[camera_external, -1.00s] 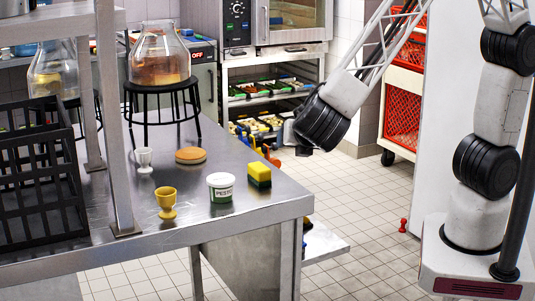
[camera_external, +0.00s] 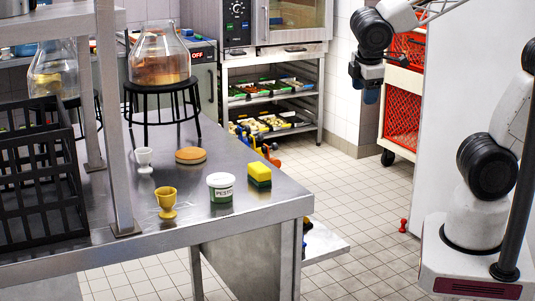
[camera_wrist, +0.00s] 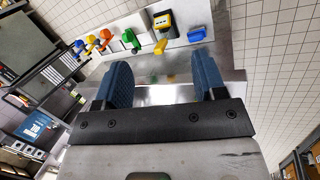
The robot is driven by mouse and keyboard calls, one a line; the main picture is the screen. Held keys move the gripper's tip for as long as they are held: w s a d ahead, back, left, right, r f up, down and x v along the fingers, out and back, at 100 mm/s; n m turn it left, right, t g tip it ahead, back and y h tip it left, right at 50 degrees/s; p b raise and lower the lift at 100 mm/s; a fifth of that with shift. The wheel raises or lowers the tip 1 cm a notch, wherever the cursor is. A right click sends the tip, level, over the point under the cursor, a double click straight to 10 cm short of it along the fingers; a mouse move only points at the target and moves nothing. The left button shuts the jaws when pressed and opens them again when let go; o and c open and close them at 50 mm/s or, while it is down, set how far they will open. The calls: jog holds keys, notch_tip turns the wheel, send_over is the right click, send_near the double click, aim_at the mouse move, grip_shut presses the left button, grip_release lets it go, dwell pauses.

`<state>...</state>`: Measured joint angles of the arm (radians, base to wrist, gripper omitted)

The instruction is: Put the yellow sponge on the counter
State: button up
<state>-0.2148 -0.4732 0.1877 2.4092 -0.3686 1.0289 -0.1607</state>
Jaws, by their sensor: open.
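The yellow sponge (camera_external: 259,172) with a dark green underside lies on the metal counter (camera_external: 240,225), near its right edge. It stands just right of a white pesto tub (camera_external: 221,188). My gripper (camera_external: 370,94) hangs high at the upper right, pointing down, well away from the sponge and beyond the counter's right side. In the wrist view its two blue fingers (camera_wrist: 163,88) are wide apart with nothing held between them. I cannot make out the sponge in the wrist view.
A yellow egg cup (camera_external: 166,201), a white egg cup (camera_external: 144,160) and a round tan disc (camera_external: 191,155) are on the counter. A black crate (camera_external: 40,190) and shelf post (camera_external: 113,130) stand at left. A glass jar (camera_external: 160,55) sits on a black stand.

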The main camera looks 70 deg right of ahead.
jog(key=s+d+r+m+t+y, duration=0.1)
jog(key=s+d+r+m+y, duration=0.1)
jog(key=s+m, duration=0.4)
jog(key=shift+s+d+r+m+t+y, duration=0.3)
jog(key=shift+d+r+m+y, duration=0.1)
jog(key=shift+r+y, duration=0.25)
